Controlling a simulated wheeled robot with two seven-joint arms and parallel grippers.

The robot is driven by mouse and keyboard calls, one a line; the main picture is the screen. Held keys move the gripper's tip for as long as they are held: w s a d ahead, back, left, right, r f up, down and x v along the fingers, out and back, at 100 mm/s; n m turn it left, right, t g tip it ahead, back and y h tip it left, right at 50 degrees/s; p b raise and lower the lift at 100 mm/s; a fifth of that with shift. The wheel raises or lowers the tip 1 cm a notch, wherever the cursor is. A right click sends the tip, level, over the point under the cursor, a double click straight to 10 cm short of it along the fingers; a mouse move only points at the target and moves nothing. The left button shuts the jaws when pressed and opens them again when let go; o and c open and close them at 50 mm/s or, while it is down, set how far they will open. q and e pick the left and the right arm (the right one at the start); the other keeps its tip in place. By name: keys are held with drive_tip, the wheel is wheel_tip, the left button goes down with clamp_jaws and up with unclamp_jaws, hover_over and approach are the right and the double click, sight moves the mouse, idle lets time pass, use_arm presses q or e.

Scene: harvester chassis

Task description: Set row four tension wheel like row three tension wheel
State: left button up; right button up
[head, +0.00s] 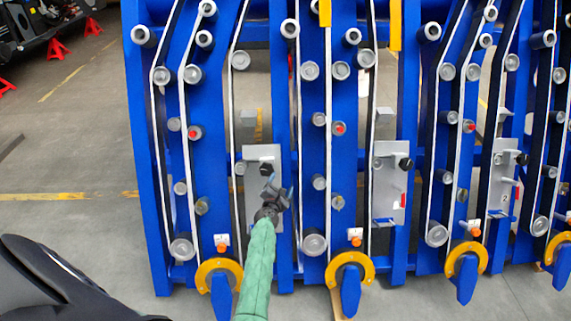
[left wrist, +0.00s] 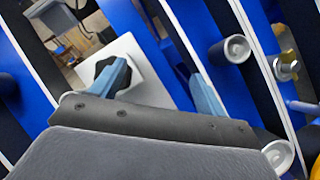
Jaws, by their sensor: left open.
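Several blue rows of belts and rollers stand in front of me in the head view; no row numbers are readable. A grey plate (head: 262,154) in the left part carries a small wheel (head: 240,168) and a black knob (head: 265,170). My left gripper (head: 276,189) is open in front of this plate and covers part of it. In the left wrist view, one finger overlaps the black knob (left wrist: 105,72); contact cannot be told. A similar plate (head: 388,205) to the right has a wheel (head: 378,163) and black knob (head: 405,163). My right gripper is out of view.
A third plate (head: 500,180) stands farther right. Yellow rings with blue levers (head: 350,290) line the bottom of the rows. Rollers and white-edged belts stick out around my left gripper. The floor (head: 65,160) at left is open, with red stands (head: 58,48) behind.

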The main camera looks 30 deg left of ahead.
sight(266, 172)
use_arm(q)
drive_tip(key=a+n+y, duration=0.2)
drive_tip(key=n, duration=0.2)
drive_tip(key=a+n+g+y, duration=0.1)
drive_tip(key=a+n+y, duration=0.1)
drive_tip(key=n, duration=0.2)
drive_tip(key=s+a+n+y, duration=0.1)
drive_tip(key=a+n+y, duration=0.1)
drive_tip(key=n, duration=0.2)
drive_tip(key=shift+r+g, duration=0.3)
drive_tip(key=shift+g, duration=0.1)
drive_tip(key=shift+p+x, duration=0.65)
drive_tip(key=shift+x, duration=2.7)
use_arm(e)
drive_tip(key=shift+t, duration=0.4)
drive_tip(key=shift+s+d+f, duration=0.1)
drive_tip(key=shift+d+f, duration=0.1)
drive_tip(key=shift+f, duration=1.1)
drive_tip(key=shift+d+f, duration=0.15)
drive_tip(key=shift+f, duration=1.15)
use_arm(q)
drive_tip(key=shift+f, duration=0.1)
drive_tip(key=c, duration=1)
